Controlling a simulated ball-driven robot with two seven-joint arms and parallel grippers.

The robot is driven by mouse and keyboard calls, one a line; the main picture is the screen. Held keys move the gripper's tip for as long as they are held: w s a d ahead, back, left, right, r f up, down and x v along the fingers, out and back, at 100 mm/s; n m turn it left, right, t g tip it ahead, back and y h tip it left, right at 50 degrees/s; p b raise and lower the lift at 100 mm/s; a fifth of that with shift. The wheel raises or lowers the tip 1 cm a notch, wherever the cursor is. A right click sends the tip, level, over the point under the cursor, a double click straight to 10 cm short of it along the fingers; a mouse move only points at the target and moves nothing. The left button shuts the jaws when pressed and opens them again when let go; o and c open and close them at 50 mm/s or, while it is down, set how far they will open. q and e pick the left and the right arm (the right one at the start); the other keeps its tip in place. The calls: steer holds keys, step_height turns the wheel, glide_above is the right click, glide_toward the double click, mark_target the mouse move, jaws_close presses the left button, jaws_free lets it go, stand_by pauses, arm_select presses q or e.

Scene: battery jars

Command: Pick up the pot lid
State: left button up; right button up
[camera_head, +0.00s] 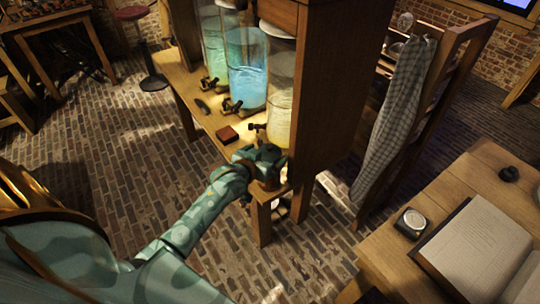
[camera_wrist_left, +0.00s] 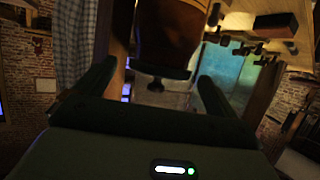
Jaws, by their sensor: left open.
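My left gripper (camera_head: 262,162) is at the near end of the wooden bench, low beside the rightmost jar. In the left wrist view its two dark fingers (camera_wrist_left: 157,72) are open and spread apart. A brown rounded pot (camera_wrist_left: 172,30) shows beyond the fingers, inverted in that view. A dark band with a small knob at its gripper-side end (camera_wrist_left: 157,70) looks like the pot lid, lying between the fingertips. I cannot tell whether the fingers touch it. In the head view the gripper hides most of the pot and the lid. My right gripper is not in view.
Tall glass jars (camera_head: 247,78) with taps stand on the bench (camera_head: 185,88), close to the gripper. A brown block (camera_head: 227,134) lies in front. A wooden panel (camera_head: 325,80) rises at right. A checked cloth (camera_head: 397,110) hangs beyond. A table (camera_head: 392,252) holds an open book (camera_head: 480,250).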

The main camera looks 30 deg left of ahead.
arm_select(q)
steer(key=shift+x, duration=0.9)
steer(key=shift+s, duration=0.1)
steer(key=c, duration=1.1)
steer(key=shift+o, duration=0.2)
